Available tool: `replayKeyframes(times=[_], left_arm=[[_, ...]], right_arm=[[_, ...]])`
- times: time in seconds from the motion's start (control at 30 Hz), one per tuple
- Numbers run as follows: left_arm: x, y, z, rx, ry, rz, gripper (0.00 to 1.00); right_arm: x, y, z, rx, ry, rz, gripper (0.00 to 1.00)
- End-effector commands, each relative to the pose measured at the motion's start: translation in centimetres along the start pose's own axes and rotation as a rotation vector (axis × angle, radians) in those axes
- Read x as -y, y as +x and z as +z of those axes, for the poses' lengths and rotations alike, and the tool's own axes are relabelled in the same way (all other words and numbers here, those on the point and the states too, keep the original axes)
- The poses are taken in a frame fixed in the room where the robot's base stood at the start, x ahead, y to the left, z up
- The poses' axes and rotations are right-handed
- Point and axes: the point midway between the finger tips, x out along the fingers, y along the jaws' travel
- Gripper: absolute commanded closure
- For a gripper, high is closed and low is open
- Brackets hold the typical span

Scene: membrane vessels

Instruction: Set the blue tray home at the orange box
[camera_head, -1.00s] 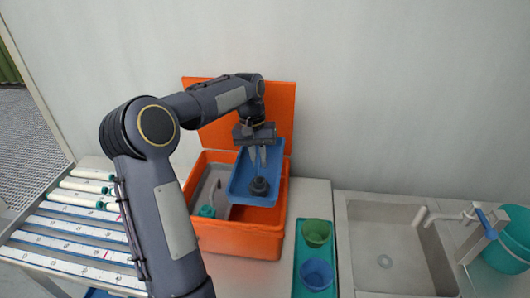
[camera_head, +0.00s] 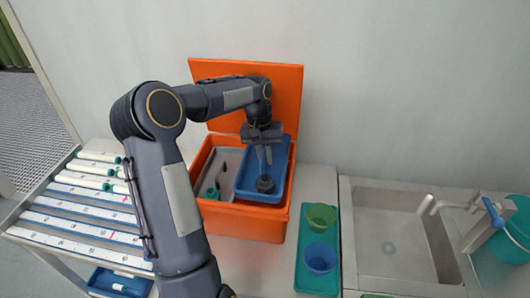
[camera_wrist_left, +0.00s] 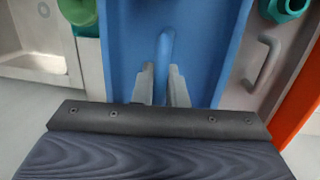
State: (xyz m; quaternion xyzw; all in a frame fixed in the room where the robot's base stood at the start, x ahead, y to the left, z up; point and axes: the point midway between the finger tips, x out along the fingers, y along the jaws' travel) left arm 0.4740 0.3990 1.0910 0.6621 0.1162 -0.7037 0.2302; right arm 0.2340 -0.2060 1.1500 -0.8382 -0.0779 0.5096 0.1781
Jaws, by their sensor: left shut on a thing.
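The blue tray (camera_head: 250,182) is at the right half of the open orange box (camera_head: 240,222), inside its rim in the head view. I cannot tell whether it rests on anything. My left gripper (camera_head: 265,158) reaches down over the tray. In the left wrist view its fingers (camera_wrist_left: 161,85) are shut on a blue upright grip (camera_wrist_left: 165,50) of the tray (camera_wrist_left: 205,30). My right gripper is not in view.
The box's lid (camera_head: 287,100) stands open behind. A grey insert (camera_head: 229,165) and a teal piece (camera_head: 212,193) fill the left half. A teal tray (camera_head: 304,276) with green (camera_head: 321,216) and blue (camera_head: 320,258) cups stands right, then a sink (camera_head: 390,248). A marked rack (camera_head: 80,218) is left.

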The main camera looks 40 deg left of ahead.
Motion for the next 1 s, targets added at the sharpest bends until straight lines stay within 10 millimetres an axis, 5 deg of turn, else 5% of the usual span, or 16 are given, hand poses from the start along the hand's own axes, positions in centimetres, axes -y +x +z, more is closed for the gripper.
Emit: replayKeyframes(times=[1.0], left_arm=[[0.9, 6.3, -0.6, 0.001, 0.0, 0.001, 1.0]], right_arm=[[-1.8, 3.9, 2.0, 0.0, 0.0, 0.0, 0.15]])
